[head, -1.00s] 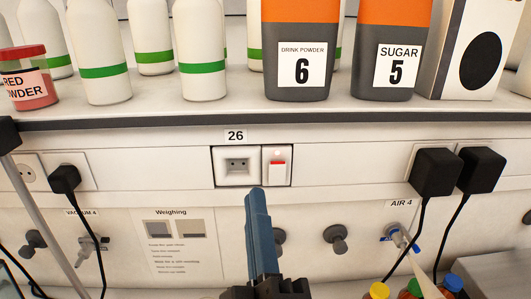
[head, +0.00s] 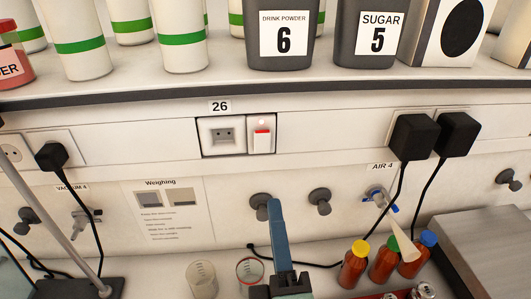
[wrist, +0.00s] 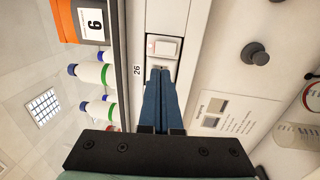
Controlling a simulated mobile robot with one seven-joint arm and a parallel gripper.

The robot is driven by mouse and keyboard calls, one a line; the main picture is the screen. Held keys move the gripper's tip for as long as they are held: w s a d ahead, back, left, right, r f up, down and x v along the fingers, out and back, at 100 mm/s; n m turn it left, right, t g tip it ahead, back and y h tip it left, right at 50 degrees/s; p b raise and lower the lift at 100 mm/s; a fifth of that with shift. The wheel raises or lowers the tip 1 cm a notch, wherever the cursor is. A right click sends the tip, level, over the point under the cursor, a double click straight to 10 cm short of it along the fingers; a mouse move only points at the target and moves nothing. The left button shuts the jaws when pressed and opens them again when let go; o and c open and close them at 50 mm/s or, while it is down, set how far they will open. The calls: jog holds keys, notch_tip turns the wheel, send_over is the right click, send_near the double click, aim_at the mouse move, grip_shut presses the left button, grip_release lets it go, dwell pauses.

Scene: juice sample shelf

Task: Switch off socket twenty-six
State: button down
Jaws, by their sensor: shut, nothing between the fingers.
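Socket twenty-six is a white outlet (head: 224,135) in a dark frame on the wall panel, under the label "26" (head: 219,106). Its white rocker switch (head: 261,142) is on the right, with a red strip near its top and a small reddish glow above it. The switch also shows in the wrist view (wrist: 163,48). My gripper (head: 274,204) has its blue fingers together and empty. In the head view its tip appears below the switch, apart from it. In the wrist view the fingers (wrist: 160,72) point toward the switch and cover most of the outlet.
The shelf edge (head: 300,75) runs above the socket, with bottles and tubs on it. Black plugs (head: 413,137) with hanging cables are to the right, another plug (head: 51,155) to the left. Knobs (head: 320,200), a tap and red bottles (head: 354,264) are below.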

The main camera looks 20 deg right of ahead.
aim_at(262, 135)
jog(key=p+x, duration=0.4)
jog(key=x, duration=0.8)
jog(key=shift+r+p, duration=0.15)
jog(key=shift+p, duration=0.25)
jog(key=shift+w+d, duration=0.1)
jog(key=shift+w, duration=0.3)
jog(key=r+g+p, duration=0.1)
jog(key=p, duration=0.2)
jog(key=shift+w+r, duration=0.2)
jog(key=shift+w, duration=0.05)
jog(key=shift+s+f, duration=0.1)
jog(key=shift+f, duration=0.15)
jog(key=shift+r, duration=0.1)
